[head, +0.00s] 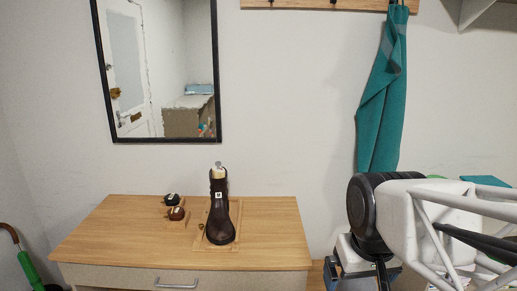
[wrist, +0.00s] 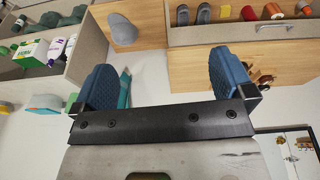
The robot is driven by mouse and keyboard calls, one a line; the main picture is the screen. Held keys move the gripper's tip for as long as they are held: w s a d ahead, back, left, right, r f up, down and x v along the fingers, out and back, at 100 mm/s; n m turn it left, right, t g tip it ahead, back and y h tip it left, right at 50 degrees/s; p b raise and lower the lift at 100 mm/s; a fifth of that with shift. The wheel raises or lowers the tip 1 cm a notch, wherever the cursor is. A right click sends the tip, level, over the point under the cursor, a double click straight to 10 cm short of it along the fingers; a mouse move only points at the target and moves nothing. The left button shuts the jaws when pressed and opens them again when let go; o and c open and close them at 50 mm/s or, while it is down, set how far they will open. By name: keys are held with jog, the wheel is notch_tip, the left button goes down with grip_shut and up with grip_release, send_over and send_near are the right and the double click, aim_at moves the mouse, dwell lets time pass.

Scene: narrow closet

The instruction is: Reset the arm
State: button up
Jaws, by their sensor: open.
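My gripper (wrist: 165,82) shows in the wrist view, its two blue fingers wide apart with nothing between them. A teal cloth shows behind the left finger (wrist: 125,92), beyond the jaws. The jaws cannot be made out in the head view, where white and black parts of my body fill the lower right. The right finger hides part of the wooden dresser in the wrist view.
A wooden dresser (head: 115,230) holds a dark boot (head: 220,215) and small brown items (head: 176,212). A mirror (head: 160,60) hangs above. The teal cloth (head: 383,105) hangs from a rack beside my arm. A grey-walled bin (wrist: 90,52) holds cartons and bottles.

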jog(key=shift+m, duration=0.5)
jog(key=s+f, duration=0.1)
jog(key=s, duration=0.1)
jog(key=s+f, duration=0.1)
jog(key=s, duration=0.1)
jog(key=shift+s+d+f, duration=0.1)
jog(key=shift+d+f, duration=0.25)
jog(key=shift+d, duration=0.05)
jog(key=shift+r, duration=0.1)
dwell(1.3)
